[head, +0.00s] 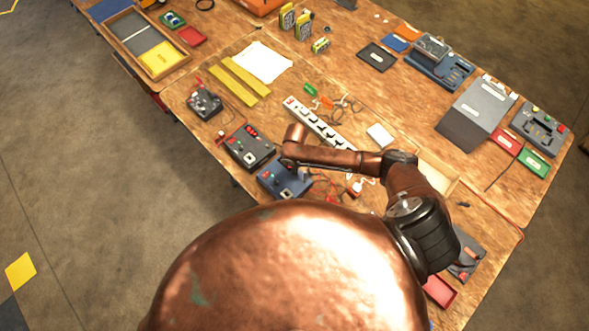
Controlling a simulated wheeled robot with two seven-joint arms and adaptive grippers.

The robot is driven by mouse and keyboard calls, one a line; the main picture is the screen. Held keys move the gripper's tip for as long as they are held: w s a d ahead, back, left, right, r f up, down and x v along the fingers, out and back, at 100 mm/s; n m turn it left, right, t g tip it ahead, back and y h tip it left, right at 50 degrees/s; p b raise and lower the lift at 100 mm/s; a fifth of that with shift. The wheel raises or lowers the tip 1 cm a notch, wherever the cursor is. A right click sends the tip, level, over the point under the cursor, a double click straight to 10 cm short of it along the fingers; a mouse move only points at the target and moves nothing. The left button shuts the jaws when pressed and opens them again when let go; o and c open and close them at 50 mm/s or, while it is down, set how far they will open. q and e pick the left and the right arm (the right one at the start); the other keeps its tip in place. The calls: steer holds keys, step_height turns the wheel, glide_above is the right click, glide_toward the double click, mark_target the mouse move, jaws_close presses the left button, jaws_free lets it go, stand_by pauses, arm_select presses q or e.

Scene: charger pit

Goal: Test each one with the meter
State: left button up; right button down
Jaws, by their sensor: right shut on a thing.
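My right arm reaches over the bench from the right, and its copper forearm ends above the dark blue device (283,180). My right gripper (303,174) is mostly hidden under the wrist. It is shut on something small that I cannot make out. Beside the blue device are a dark grey device with red parts (248,147) and another dark device (205,102). Several yellow-and-grey handheld units, perhaps meters, stand at the back, one of them upright (287,18). I cannot tell which thing is the meter. My left gripper is out of view.
A white power strip (318,124) and tangled cables lie behind the forearm. Two yellow strips (240,83) and white paper (262,62) lie at left. A divided tray (183,57) is at back left. A grey box (477,112) and red and green trays stand at right.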

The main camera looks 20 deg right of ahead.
steer(key=shift+f, duration=0.3)
stand_by(0.5)
steer(key=c, duration=1.9)
jaws_free()
steer(key=shift+o, duration=0.3)
steer(key=shift+o, duration=1.3)
steer(key=shift+w+r, duration=0.1)
steer(key=shift+r, duration=0.05)
step_height(320, 180, up, 7)
steer(key=p, duration=0.8)
steer(key=shift+r, duration=0.15)
